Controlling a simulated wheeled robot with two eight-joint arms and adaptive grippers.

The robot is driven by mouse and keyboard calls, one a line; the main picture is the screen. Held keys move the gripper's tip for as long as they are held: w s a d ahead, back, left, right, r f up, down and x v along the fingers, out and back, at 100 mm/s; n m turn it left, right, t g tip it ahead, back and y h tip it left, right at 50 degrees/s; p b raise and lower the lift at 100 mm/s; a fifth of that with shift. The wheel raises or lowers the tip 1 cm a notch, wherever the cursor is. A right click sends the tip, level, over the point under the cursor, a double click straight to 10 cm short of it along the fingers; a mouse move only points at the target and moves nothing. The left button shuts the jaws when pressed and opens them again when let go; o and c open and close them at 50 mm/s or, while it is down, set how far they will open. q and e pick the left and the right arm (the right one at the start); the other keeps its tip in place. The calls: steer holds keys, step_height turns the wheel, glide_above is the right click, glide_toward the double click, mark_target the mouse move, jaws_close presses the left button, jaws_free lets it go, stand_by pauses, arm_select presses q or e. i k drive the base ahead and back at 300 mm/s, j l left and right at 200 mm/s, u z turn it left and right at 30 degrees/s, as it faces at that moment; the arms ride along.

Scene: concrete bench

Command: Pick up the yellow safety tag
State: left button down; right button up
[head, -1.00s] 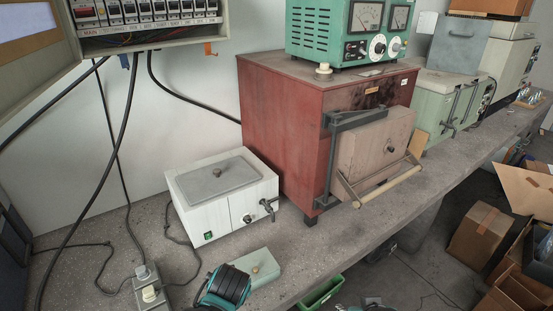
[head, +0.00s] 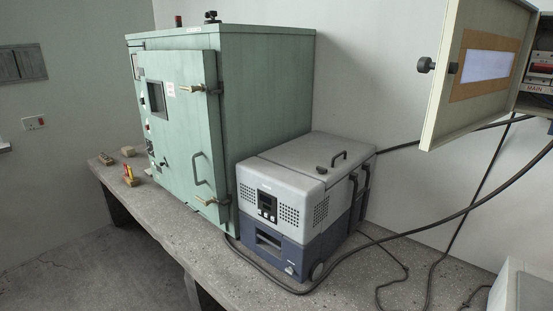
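I cannot make out a yellow safety tag for certain in the head view. A small yellow and red thing (head: 129,175) stands on the bench at the left, in front of the green cabinet; it is too small to tell what it is. Neither of my grippers is in view.
A tall green cabinet (head: 265,85) and a grey-blue box unit (head: 290,200) stand on the concrete bench (head: 215,270). Black cables run over the bench at the right. An open panel door (head: 445,100) juts out at upper right. Small objects (head: 106,159) lie at the bench's left end.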

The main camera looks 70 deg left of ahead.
mark_target(130, 172)
steer(key=u, duration=3.55)
steer(key=i+j+u, duration=0.3)
steer(key=i, duration=0.5)
steer(key=i+u, duration=0.25)
steer(key=i, duration=0.55)
steer(key=i+j, duration=0.1)
steer(key=i, duration=2.25)
steer(key=i+j+z, duration=0.1)
steer(key=i+z, duration=0.2)
steer(key=i, duration=0.25)
steer(key=i+j+z, duration=0.25)
steer(key=i, duration=0.3)
steer(key=i+z, duration=0.3)
steer(key=z, duration=0.2)
steer(key=i+j+z, duration=0.15)
steer(key=z, duration=0.3)
steer(key=i+j+z, duration=0.25)
steer(key=z, duration=0.25)
steer(key=i+j+z, duration=0.3)
steer(key=z, duration=0.15)
